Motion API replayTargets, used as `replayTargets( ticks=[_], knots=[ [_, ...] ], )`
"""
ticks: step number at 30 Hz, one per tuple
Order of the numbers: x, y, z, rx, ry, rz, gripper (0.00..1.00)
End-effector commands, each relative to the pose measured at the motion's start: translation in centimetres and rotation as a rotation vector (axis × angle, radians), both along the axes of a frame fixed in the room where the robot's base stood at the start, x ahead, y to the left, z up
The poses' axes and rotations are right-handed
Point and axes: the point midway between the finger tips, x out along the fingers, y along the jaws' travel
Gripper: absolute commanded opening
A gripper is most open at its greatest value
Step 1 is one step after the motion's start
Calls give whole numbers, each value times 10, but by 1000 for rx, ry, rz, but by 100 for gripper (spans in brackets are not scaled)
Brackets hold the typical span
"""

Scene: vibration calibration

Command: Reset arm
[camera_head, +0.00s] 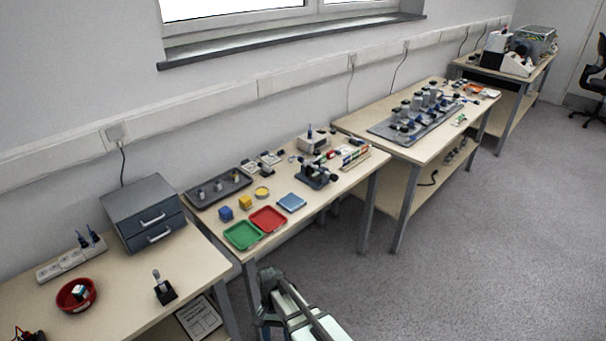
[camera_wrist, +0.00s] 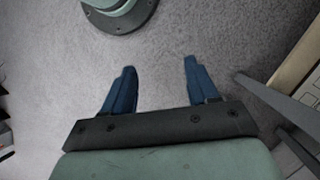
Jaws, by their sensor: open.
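My gripper (camera_wrist: 158,82) shows in the wrist view with its two blue fingers spread apart and nothing between them. It points down toward the bare grey carpet. In the head view, part of my arm shows low in the middle, in front of the tables, but I cannot make out the fingers there. My gripper is apart from all the objects on the tables.
A table (camera_head: 322,200) holds a green tray (camera_head: 243,235), a red tray (camera_head: 268,219), a blue block (camera_head: 226,213) and a yellow block (camera_head: 246,202). A grey drawer box (camera_head: 145,213) and red bowl (camera_head: 76,294) stand at left. Carpet (camera_head: 480,240) at right is clear.

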Motion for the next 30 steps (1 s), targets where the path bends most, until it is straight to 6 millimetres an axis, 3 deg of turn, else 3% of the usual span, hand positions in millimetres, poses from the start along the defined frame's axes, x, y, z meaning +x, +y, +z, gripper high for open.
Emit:
replayTargets(
  ticks=[1,3,15,24,30],
  knots=[
    [-9,-20,-12,3,10,-1,59],
    [-17,-43,-28,12,18,5,59],
    [-89,-155,-100,74,64,51,59],
    [-162,-217,-134,134,100,92,59],
    [-203,-239,-147,172,117,116,59]
  ],
)
